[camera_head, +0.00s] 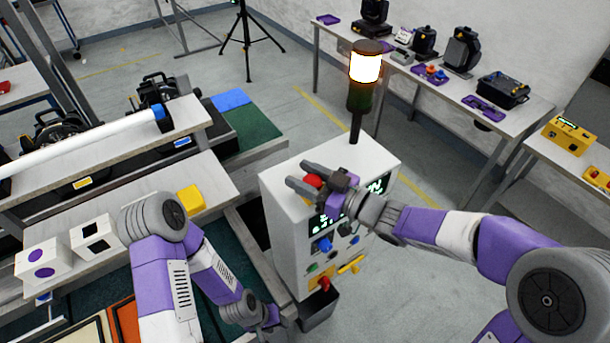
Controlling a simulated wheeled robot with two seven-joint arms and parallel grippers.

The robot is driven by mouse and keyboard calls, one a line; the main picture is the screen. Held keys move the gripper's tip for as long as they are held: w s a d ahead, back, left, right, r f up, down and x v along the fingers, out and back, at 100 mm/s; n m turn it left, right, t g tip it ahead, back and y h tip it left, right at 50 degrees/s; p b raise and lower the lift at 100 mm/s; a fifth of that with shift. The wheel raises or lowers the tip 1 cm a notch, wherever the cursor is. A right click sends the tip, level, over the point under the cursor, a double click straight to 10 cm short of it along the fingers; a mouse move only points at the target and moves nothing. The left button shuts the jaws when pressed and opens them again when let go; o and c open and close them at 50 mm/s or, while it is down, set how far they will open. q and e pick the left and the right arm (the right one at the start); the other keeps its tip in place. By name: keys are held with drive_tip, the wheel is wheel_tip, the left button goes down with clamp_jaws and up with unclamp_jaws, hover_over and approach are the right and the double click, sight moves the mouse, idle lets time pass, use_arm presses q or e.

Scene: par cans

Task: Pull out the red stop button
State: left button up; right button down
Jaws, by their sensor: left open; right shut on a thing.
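The red stop button (312,182) is a round red knob on top of the white control cabinet (277,202). My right gripper (305,178) reaches in from the right over the cabinet top, with its fingers on either side of the knob and shut on it. The fingers partly hide the knob, and I cannot tell how far out it stands. My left gripper (283,317) is low at the bottom of the view, open and apart from the button. Its fingers are hard to make out against the dark bin.
A lit lamp (365,65) stands on a pole at the cabinet's back. The cabinet front has screens and several coloured knobs. A dark bin (319,308) is below it. A shelf bench (212,176) with a yellow block (191,199) is left. Tables stand at right.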

drive_tip(key=shift+r, duration=0.7)
drive_tip(key=c, duration=0.6)
unclamp_jaws()
drive_tip(key=shift+o, duration=0.2)
drive_tip(key=shift+d, duration=0.1)
drive_tip(key=shift+s+d, duration=0.15)
drive_tip(key=shift+d, duration=0.15)
drive_tip(key=v, duration=0.6)
drive_tip(key=shift+s+d, duration=0.25)
drive_tip(key=shift+s, duration=0.05)
drive_tip(key=shift+f, duration=0.1)
